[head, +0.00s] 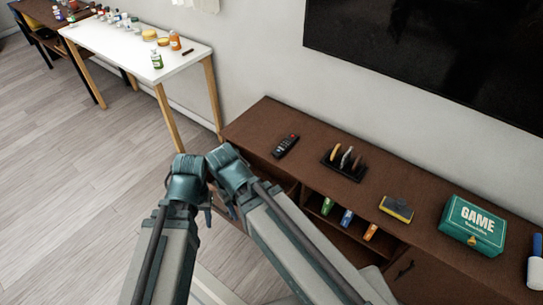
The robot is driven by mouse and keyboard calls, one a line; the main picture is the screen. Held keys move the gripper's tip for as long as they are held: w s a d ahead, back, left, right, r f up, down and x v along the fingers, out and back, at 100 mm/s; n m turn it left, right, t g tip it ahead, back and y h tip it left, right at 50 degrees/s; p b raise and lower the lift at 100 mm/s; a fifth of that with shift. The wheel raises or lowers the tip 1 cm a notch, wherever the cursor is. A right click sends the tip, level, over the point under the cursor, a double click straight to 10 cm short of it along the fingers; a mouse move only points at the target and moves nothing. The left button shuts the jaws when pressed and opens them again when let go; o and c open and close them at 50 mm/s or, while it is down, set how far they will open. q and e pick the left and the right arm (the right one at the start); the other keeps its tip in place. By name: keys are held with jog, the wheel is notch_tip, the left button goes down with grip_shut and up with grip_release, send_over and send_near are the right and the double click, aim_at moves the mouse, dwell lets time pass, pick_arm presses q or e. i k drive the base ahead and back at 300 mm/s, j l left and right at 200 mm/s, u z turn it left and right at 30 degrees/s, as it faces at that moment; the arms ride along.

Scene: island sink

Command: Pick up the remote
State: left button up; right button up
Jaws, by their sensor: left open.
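The remote (286,146), dark with a red button near one end, lies flat on the brown cabinet top, toward its left end. My left gripper (208,214) shows only as small teal finger parts low between the grey arm links, in front of the cabinet's left end. It is open and apart from the remote, below and to the left of it in the picture. Arm links hide most of it. My right gripper cannot be made out.
A dark rack (344,163) stands right of the remote. Farther right are a yellow-and-dark sponge-like block (397,208) and a green GAME box (473,225). A dark screen (440,50) hangs above. A white table (135,50) with several small items stands at upper left.

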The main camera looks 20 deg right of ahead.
aim_at(288, 141)
jog(key=i+j, duration=0.15)
jog(key=i, duration=0.3)
jog(key=i+j, duration=0.15)
jog(key=i, duration=0.25)
jog(key=i+z, duration=0.1)
jog(key=z, duration=1.65)
